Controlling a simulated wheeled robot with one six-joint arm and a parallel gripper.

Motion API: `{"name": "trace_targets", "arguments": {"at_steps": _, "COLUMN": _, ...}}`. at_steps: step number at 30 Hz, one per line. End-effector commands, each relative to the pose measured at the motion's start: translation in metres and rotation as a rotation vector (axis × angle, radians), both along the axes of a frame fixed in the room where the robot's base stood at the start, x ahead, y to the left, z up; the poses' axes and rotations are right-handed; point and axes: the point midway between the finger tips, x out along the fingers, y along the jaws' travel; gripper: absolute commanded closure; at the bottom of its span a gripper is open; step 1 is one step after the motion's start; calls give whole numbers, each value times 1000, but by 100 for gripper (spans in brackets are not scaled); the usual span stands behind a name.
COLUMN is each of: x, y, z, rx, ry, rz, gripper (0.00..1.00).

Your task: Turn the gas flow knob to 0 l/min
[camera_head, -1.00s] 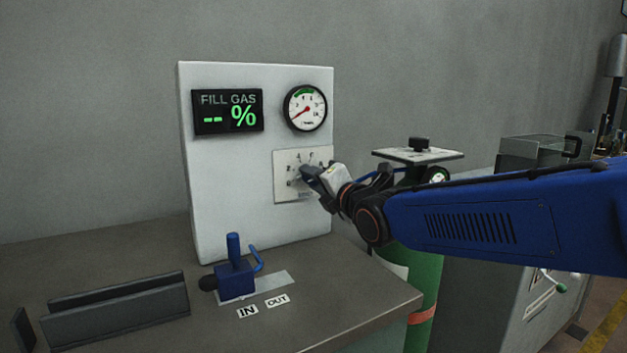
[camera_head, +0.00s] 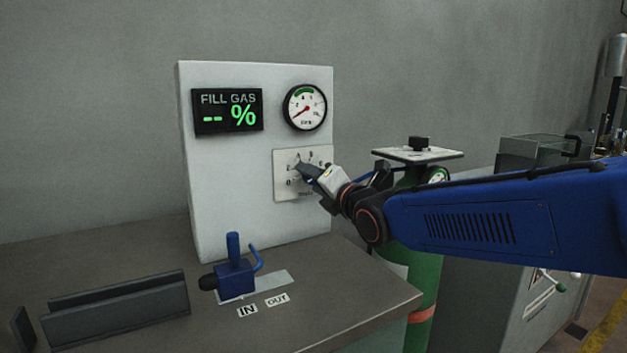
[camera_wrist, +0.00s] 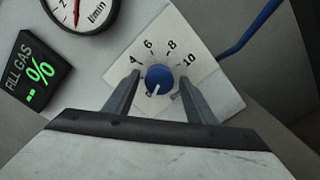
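The gas flow knob (camera_wrist: 160,80) is a round blue knob on a white dial plate (camera_wrist: 192,52), which also shows on the panel in the head view (camera_head: 281,165). In the wrist view its white pointer mark is toward the lower left, near a partly hidden label that looks like 0. The numbers 4, 6, 8 and 10 are readable around it. My gripper (camera_wrist: 158,75) is open, with one finger on each side of the knob and small gaps to it. In the head view my gripper (camera_head: 307,170) hides the knob.
The panel (camera_head: 230,190) carries a FILL GAS display (camera_head: 227,111) showing "-- %" and a round gauge (camera_head: 305,108). A blue valve (camera_head: 234,276) stands on the bench below, left of my gripper. A green gas cylinder (camera_head: 427,270) stands behind my arm.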

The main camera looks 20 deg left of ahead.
Motion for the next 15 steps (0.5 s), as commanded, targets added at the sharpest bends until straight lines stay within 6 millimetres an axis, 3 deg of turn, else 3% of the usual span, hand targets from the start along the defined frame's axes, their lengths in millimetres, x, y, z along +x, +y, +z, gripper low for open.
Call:
{"name": "trace_targets", "arguments": {"at_steps": 8, "x": -1, "y": -2, "z": 2, "rx": 3, "ry": -1, "rz": 0, "gripper": 50}}
{"name": "trace_targets", "arguments": {"at_steps": 15, "x": -18, "y": -22, "z": 3, "rx": 4, "ry": -2, "rz": 0, "gripper": 50}}
